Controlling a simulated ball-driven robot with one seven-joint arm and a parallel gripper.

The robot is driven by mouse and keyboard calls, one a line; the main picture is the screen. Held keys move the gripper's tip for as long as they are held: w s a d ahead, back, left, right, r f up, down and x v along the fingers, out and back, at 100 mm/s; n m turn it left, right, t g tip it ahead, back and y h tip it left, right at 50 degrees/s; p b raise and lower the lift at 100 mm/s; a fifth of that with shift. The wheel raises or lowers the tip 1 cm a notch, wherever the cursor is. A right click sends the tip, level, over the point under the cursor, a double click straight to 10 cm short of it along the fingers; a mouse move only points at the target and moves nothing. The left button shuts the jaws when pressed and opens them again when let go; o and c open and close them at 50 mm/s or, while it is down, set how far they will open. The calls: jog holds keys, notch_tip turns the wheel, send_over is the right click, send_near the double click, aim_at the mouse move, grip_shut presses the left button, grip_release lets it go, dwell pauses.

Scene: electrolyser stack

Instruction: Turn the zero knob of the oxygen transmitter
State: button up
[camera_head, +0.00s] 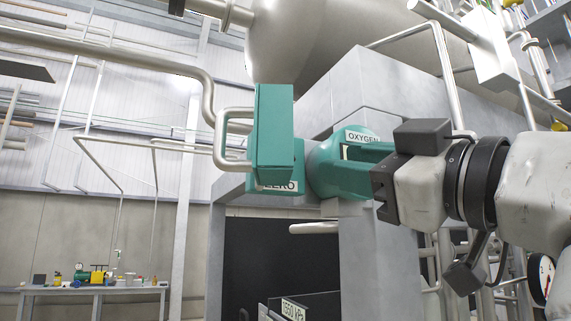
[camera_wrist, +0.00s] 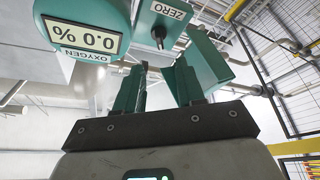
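The oxygen transmitter (camera_head: 322,165) is a rounded teal housing with an OXYGEN label. The zero knob (camera_wrist: 158,36) is small and dark, beside the ZERO label on a teal box. The knob is hidden in the head view, where only part of the ZERO label (camera_head: 280,185) shows. A teal flap (camera_head: 272,135) stands out from that box; it also shows in the wrist view (camera_wrist: 207,60). My gripper (camera_wrist: 156,70) is open and empty. Its teal fingers point toward the knob, apparently short of it.
A bent pipe (camera_head: 225,140) runs close to the left of the flap. A grey frame (camera_head: 375,95) stands behind the transmitter, under a large tank (camera_head: 330,35). A table (camera_head: 95,290) with tools is far off at lower left.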

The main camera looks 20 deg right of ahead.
jog(key=p, duration=0.3)
send_near(297, 155)
jog(key=w+a+r, duration=0.1)
jog(key=w+a, duration=0.2)
jog(key=a, duration=0.1)
jog(key=shift+p+x, duration=0.4)
jog(key=shift+x, duration=0.5)
jog(key=shift+a, duration=0.15)
grip_shut()
